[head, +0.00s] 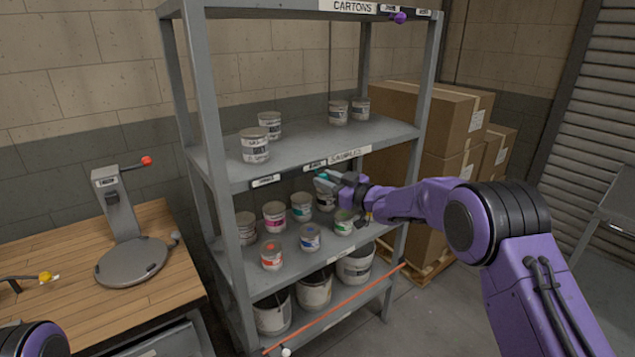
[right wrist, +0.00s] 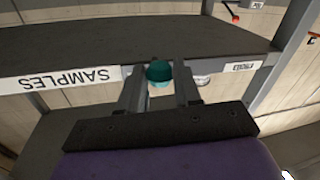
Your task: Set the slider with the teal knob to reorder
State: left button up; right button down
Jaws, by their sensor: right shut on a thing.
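The teal knob (head: 322,175) of the slider sits at the front edge of the shelf labelled SAMPLES (head: 350,155), just below a small label (head: 315,164). My right gripper (head: 332,179) is shut on the knob. In the right wrist view the teal knob (right wrist: 159,73) is between the two fingers, between the upside-down SAMPLES label (right wrist: 83,78) and another small label (right wrist: 242,66). A further small label (head: 265,181) is at the left end of that shelf edge. The small labels' words are too small to read surely. My left gripper is out of view.
Paint cans, such as one with a red patch (head: 271,256), stand below the shelf edge. A purple knob (head: 399,17) is on the top shelf edge. A wooden bench (head: 60,245) is at left, cartons (head: 450,115) at right. An orange rod (head: 340,308) crosses low in front.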

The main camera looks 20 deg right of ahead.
jog(key=shift+d, duration=0.15)
jog(key=c, duration=0.8)
grip_release()
jog(key=shift+w+d, duration=0.1)
jog(key=shift+d, duration=0.05)
jog(key=b+v, duration=0.3)
jog(key=v, duration=0.7)
jog(key=shift+s+d+f+b, duration=0.1)
jog(key=shift+s+b, duration=0.15)
jog(key=shift+b, duration=0.1)
jog(key=shift+d, duration=0.1)
